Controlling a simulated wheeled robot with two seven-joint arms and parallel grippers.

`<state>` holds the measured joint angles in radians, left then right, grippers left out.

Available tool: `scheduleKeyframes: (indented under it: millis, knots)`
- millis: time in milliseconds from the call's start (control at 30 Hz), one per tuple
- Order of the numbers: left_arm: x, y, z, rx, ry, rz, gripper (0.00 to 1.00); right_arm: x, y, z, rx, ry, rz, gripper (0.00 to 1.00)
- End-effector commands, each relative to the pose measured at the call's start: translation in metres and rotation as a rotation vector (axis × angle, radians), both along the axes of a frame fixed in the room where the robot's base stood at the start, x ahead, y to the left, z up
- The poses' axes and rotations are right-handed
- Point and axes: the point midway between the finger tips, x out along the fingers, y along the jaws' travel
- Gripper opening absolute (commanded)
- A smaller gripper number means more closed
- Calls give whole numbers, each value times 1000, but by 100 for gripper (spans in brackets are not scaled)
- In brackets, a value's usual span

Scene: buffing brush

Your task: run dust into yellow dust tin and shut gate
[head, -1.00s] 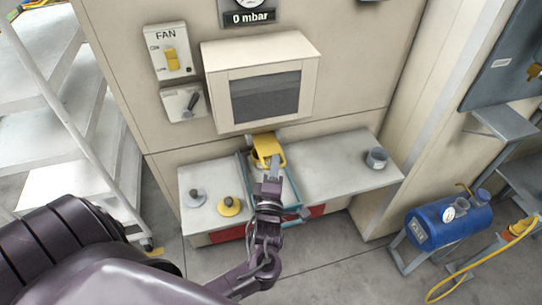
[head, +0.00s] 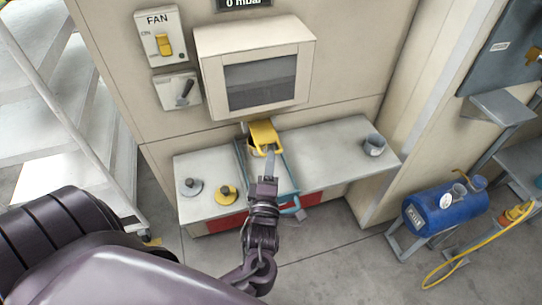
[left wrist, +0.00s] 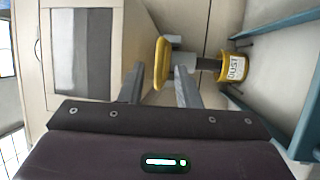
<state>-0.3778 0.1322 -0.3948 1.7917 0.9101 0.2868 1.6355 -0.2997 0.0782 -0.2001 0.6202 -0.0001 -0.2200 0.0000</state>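The yellow dust tin (left wrist: 235,68), with a DUST label, shows in the left wrist view beside a grey pipe fitting. In the head view it is mostly hidden behind the yellow gate handle. The yellow gate handle (head: 264,134) sticks out below the cabinet's window box; it also shows in the left wrist view (left wrist: 161,62). My left gripper (head: 270,156) is just in front of the handle. In the left wrist view (left wrist: 160,86) its two fingers are apart, with the handle in line with the gap and nothing clearly gripped. My right gripper is not in view.
The shelf (head: 325,155) carries a grey knobbed lid (head: 190,187), a yellow knobbed lid (head: 227,193) and a grey cup (head: 374,145). A teal frame (head: 291,207) surrounds the tin's place. A fan switch (head: 165,45) and lever (head: 184,92) are on the wall. A blue tank (head: 445,210) stands right.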

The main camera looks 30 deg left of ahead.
Motion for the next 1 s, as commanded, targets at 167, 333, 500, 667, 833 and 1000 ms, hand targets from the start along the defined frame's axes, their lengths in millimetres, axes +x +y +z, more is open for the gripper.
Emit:
scheduleKeyframes:
  millis: [167, 333, 500, 667, 833, 1000]
  knots:
    - [-25, -12, -7, -2, 1, 1, 30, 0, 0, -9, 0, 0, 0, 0]
    - [-36, -17, -7, 1, 0, 1, 30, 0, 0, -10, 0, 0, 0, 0]
    - [-36, -18, -6, 2, -1, 1, 30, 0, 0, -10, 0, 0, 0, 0]
    - [-36, -18, -6, 1, -1, 1, 30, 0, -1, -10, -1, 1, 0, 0]
    - [-36, -18, -6, 1, -1, 1, 30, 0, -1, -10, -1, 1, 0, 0]
    - [-29, -17, -12, 13, 92, -11, 30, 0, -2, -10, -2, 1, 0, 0]
